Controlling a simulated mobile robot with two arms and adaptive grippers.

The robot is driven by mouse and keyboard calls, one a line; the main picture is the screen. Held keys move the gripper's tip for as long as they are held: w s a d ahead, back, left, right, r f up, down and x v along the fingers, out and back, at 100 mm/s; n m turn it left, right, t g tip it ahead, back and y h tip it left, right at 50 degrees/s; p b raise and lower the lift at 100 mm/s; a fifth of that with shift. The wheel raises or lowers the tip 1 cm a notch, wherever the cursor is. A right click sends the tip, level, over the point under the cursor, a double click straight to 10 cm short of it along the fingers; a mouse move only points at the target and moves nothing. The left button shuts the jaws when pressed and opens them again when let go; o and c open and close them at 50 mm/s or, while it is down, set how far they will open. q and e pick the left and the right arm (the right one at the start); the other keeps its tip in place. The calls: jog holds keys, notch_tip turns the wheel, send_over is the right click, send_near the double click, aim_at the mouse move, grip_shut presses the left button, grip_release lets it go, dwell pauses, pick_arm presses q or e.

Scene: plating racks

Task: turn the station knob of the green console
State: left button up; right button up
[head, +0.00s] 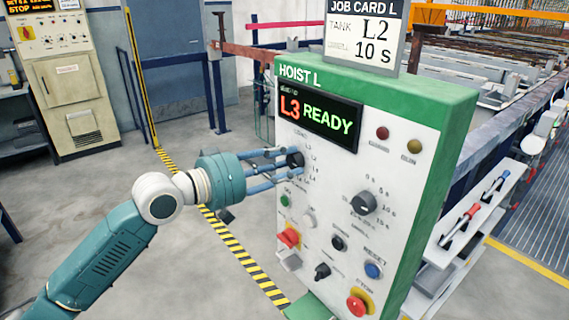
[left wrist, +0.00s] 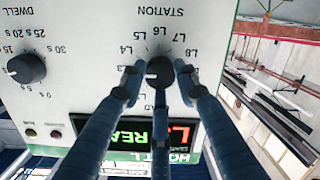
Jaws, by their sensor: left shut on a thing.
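The green console (head: 455,110) has a white front panel marked HOIST L. Its display (head: 318,122) reads L3 READY. The station knob (head: 297,159) is small and black, with tank labels around it. It also shows in the left wrist view (left wrist: 159,69), where a pale mark on it points roughly left; the picture is upside down and some labels are hidden behind the fingers. My left gripper (head: 291,161) has its blue fingers closed around the knob, also in the left wrist view (left wrist: 160,78). My right gripper is not in view.
A job card (head: 364,36) on top reads TANK L2, 10 S. The dwell knob (head: 364,203), a red stop button (head: 357,304) and other controls share the panel. A shelf with screwdrivers (head: 460,225) stands right; a cream cabinet (head: 75,90) stands far left. Floor left of the console is open.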

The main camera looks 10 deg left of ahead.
pick_arm(q)
jog(key=o, duration=1.2)
jog(key=shift+c, duration=0.2)
jog(key=v, duration=1.2)
jog(key=shift+w, duration=0.1)
